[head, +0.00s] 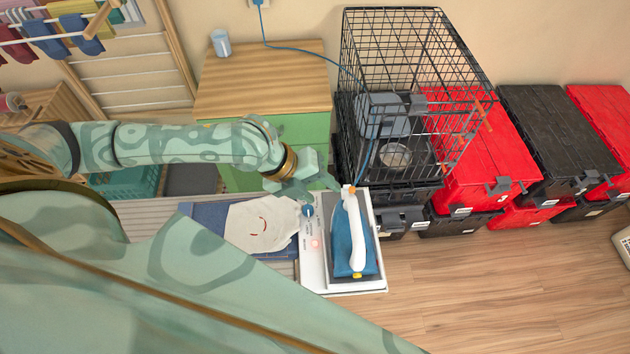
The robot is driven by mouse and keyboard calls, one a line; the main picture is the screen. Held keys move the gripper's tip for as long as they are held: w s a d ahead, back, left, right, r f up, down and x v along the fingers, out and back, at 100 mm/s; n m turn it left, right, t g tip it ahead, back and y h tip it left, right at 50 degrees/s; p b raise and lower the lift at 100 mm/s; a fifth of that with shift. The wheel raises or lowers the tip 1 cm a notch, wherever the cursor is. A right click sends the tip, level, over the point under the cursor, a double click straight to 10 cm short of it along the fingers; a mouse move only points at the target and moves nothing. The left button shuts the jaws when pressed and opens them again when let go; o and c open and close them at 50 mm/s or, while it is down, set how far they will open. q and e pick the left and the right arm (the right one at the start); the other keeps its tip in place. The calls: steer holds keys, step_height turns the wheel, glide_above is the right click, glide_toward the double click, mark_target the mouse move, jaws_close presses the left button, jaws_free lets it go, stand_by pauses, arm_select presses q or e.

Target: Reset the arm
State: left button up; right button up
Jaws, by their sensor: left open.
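My left arm, in pale green patterned covering, reaches in from the left in the head view. My left gripper (318,195) is open, beside the upper left of the iron rest, with no object seen between its fingers. A blue and white iron (357,240) sits on the white iron rest (314,278). Whether the gripper touches the rest or cloth I cannot tell. My right gripper is not in view.
A black wire cage (415,60) stands on black totes behind the iron. Stacked red totes (600,115) and black totes (555,125) line the wall. A wood-topped green cabinet (265,85) stands behind my arm. A blue cord (300,48) runs to the wall. The floor at lower right is clear.

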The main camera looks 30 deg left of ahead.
arm_select(q)
steer(key=shift+s+a+r, duration=0.2)
steer(key=shift+r, duration=0.25)
